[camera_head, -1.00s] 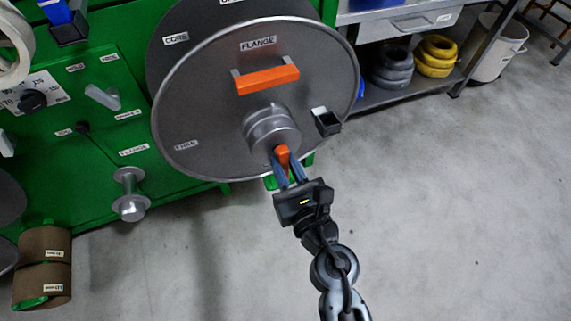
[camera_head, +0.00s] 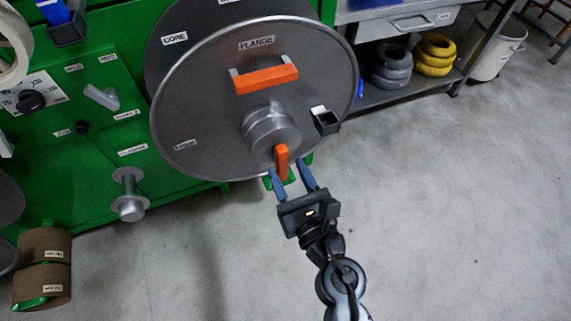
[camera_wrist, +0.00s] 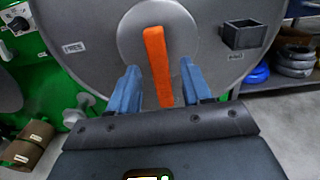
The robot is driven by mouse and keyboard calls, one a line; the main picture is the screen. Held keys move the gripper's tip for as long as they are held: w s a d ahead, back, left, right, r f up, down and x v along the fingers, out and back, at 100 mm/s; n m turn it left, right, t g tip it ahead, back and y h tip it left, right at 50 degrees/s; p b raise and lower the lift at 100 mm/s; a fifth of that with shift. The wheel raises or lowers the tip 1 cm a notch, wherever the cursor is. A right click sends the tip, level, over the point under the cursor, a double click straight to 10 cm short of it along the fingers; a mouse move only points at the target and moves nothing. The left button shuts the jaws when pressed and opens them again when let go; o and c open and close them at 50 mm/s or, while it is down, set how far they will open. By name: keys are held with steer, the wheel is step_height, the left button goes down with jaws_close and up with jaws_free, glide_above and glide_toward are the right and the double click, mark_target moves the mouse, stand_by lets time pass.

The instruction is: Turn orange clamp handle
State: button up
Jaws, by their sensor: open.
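The orange clamp handle (camera_head: 281,161) is a short bar on the grey hub (camera_head: 271,130) at the lower middle of the flange disc (camera_head: 205,115). It hangs nearly straight down in the head view. In the wrist view the handle (camera_wrist: 158,68) stands long and slightly tilted in front of the hub. My gripper (camera_head: 291,176) is open, its two blue fingers apart just below the handle. In the wrist view the fingers (camera_wrist: 159,82) lie on either side of the handle's lower end, with gaps, and do not appear to touch it.
An orange grab handle (camera_head: 266,79) sits higher on the disc. A small black box (camera_head: 325,121) sticks out right of the hub. A green panel (camera_head: 60,165) with a spool (camera_head: 130,195) is at left. The floor (camera_head: 440,200) at right is clear.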

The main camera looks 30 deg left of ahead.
steer(key=shift+v, duration=2.75)
steer(key=s+d+r+m+t+h, duration=0.1)
steer(key=s+d+r+m+h, duration=0.15)
steer(key=s+d+m, duration=0.65)
steer(key=s+d+r+m+t+h, duration=0.15)
steer(key=d+m+h, duration=0.25)
steer(key=d+m, duration=0.65)
steer(key=s+d+r+m+t+h, duration=0.1)
steer(key=s+d+m+t+h, duration=0.15)
steer(key=s+d+m, duration=0.75)
steer(key=s+d+r+m+g+h, duration=0.2)
steer(key=s+r+m+h, duration=0.3)
steer(key=m, duration=1.2)
step_height(320, 180, up, 13)
steer(key=w+p, duration=0.1)
steer(key=p, duration=1.1)
steer(key=shift+a, duration=0.25)
steer(key=shift+f+n, duration=0.1)
steer(key=shift+n, duration=0.15)
steer(key=shift+c, duration=0.6)
